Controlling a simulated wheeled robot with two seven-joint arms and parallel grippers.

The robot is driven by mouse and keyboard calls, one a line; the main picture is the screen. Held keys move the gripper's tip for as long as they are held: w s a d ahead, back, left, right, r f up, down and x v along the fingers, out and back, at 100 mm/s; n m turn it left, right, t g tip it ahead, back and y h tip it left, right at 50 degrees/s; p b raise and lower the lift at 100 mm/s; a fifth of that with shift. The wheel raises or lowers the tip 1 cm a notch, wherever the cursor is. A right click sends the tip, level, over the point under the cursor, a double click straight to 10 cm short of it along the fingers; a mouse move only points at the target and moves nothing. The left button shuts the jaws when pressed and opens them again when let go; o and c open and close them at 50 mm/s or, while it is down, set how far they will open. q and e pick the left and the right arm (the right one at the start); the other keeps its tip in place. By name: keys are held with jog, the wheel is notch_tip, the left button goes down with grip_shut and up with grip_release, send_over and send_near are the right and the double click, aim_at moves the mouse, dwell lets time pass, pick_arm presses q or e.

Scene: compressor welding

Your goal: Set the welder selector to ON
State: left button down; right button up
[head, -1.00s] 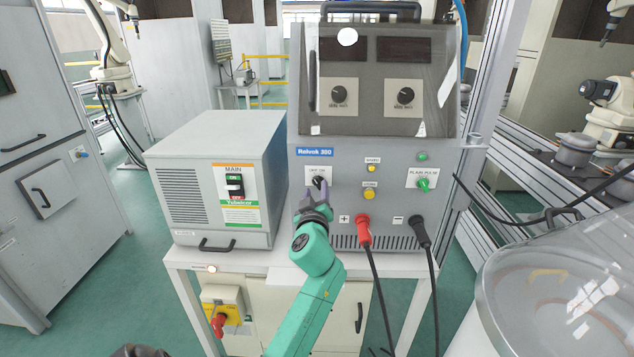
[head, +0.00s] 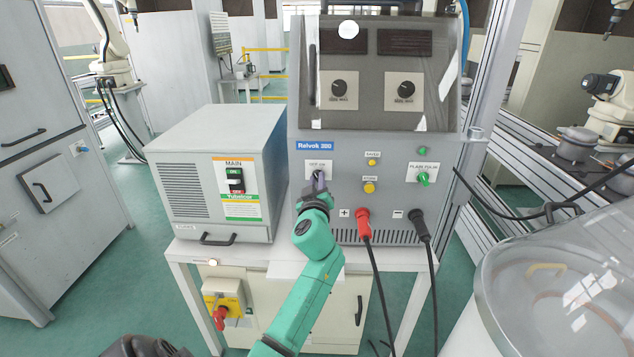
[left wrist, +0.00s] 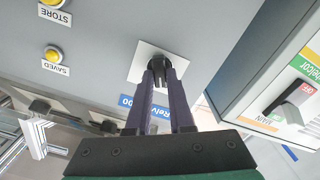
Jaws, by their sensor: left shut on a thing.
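The welder (head: 300,210) is a grey cabinet with a blue label on the white table. Its OFF/ON selector is a dark knob on a small white plate (head: 319,165), mostly hidden behind my fingers in the head view. My left gripper (head: 318,182) reaches the plate from below. In the left wrist view my left gripper (left wrist: 160,72) has its two purple fingers shut on the dark selector knob (left wrist: 158,62), in front of the white plate (left wrist: 142,62). The knob's exact angle is hard to read. My right gripper is not in view.
A box with a MAIN switch (head: 236,181) stands left of the welder. Yellow button (head: 369,187), green knob (head: 422,179), red plug (head: 363,222) and black plug (head: 417,221) with hanging cables lie right of my gripper. A clear-lidded drum (head: 560,290) stands front right.

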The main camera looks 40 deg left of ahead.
pick_arm(q)
jog(key=shift+f, duration=0.1)
jog(key=shift+m+b, duration=0.35)
jog(key=shift+m, duration=0.85)
jog(key=shift+w+d+m, duration=0.1)
jog(key=shift+d+m, duration=0.05)
jog(key=shift+m, duration=4.35)
jog(key=c, duration=0.8)
grip_release()
